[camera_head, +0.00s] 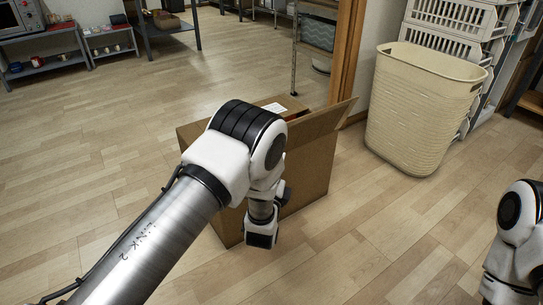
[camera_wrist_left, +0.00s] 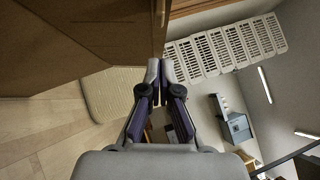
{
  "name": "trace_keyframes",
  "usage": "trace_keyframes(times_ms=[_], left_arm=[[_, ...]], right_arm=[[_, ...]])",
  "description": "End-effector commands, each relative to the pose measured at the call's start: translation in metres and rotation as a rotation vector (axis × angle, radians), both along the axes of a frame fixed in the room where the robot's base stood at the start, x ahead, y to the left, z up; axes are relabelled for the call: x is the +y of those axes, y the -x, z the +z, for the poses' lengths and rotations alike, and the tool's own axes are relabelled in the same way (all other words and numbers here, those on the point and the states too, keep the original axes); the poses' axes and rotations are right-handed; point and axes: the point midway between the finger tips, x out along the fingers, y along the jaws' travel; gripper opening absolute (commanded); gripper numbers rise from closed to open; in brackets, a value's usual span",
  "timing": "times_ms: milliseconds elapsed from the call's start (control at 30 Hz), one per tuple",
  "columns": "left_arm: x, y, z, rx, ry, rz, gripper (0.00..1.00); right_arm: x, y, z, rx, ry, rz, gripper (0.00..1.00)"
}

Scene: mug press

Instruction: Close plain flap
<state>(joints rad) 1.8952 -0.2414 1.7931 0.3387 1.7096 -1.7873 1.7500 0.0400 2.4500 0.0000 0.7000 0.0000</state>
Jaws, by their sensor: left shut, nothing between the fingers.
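A brown cardboard box (camera_head: 306,172) stands on the floor in the middle of the head view, partly hidden behind my left arm. A plain flap (camera_head: 326,119) at its right side stands open, slanting up and outward. A white label (camera_head: 274,108) shows on the box's top at the far side. My left gripper (camera_wrist_left: 160,70) is shut and empty in the wrist view, its fingertips together beside a cardboard surface (camera_wrist_left: 118,28). Whether they touch it I cannot tell. My left forearm hides the box's near left part. My right gripper is outside the view.
A cream laundry basket (camera_head: 420,110) stands right of the box, with white stacked crates (camera_head: 455,18) behind it. A wooden post (camera_head: 346,55) rises behind the box. Low shelves (camera_head: 45,55) stand far left. The floor left and in front is clear.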

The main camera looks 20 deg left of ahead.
Motion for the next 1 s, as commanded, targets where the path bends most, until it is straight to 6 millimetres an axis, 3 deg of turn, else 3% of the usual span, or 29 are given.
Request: trace_keyframes(times_ms=[33, 233, 633, 1000], left_arm=[[0.008, -0.007, 0.0, -0.002, 0.001, 0.003, 0.0], [0.027, -0.021, 0.011, -0.001, 0.001, 0.0, 0.0], [0.03, -0.023, 0.014, 0.002, 0.0, 0.0, 0.0], [0.04, -0.031, 0.03, 0.052, 0.067, 0.001, 0.0]], right_arm=[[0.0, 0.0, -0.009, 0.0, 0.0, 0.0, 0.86], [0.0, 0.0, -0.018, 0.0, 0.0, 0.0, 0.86], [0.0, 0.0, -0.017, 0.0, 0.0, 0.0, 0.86], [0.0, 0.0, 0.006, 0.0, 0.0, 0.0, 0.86]])
